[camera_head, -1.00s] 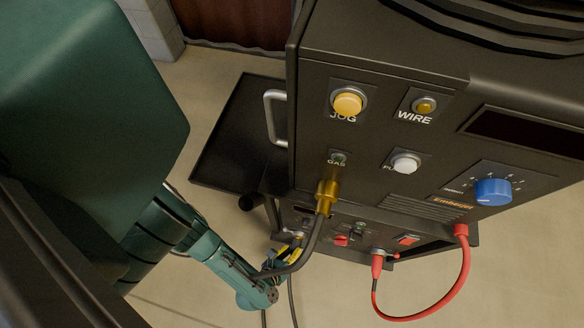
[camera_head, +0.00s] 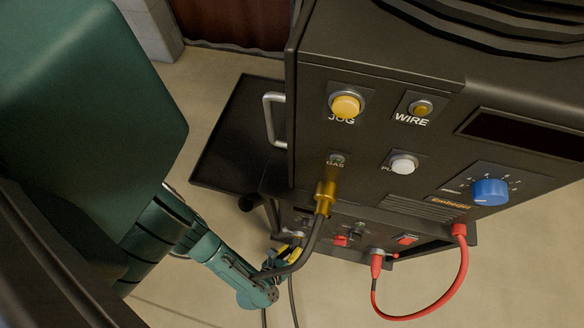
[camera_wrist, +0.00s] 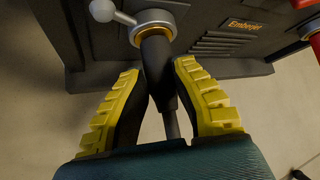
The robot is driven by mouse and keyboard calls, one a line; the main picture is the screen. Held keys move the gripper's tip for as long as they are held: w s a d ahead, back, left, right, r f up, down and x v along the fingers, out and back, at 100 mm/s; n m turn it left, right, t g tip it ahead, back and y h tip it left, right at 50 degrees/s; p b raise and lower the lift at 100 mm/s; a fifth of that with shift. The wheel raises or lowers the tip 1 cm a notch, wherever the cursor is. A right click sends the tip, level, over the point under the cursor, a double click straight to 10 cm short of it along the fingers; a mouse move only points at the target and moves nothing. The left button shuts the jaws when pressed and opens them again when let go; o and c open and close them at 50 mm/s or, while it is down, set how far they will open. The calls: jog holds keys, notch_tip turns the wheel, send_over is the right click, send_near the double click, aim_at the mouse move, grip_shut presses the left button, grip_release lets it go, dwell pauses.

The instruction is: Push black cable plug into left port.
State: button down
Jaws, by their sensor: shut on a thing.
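My gripper (camera_head: 289,252) is at the lower front of the dark machine, with its yellow fingers partly hidden behind a thick black hose in the head view. In the wrist view the yellow fingers are shut on the black cable plug (camera_wrist: 155,62), one on each side. The plug's far end meets the left port (camera_wrist: 153,19), a round socket with a gold and grey ring. How deep the plug sits in it cannot be told. The plug's cable (camera_wrist: 171,125) runs back between the fingers. In the head view the plug is mostly hidden.
A brass fitting (camera_head: 325,193) with the black hose (camera_head: 308,245) hangs just in front of my gripper. A red cable (camera_head: 464,285) loops at the right from a red plug (camera_head: 377,262). A grey lever (camera_wrist: 110,12) sits beside the port. Open floor lies below.

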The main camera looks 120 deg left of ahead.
jog(key=shift+s+a, duration=0.1)
jog(key=shift+a, duration=0.15)
jog(key=c, duration=1)
grip_release()
jog(key=shift+o, duration=0.4)
jog(key=shift+a, duration=0.25)
jog(key=shift+d, duration=0.1)
jog(key=shift+d, duration=0.1)
jog(key=shift+d+r, duration=0.25)
jog(key=v, duration=1.1)
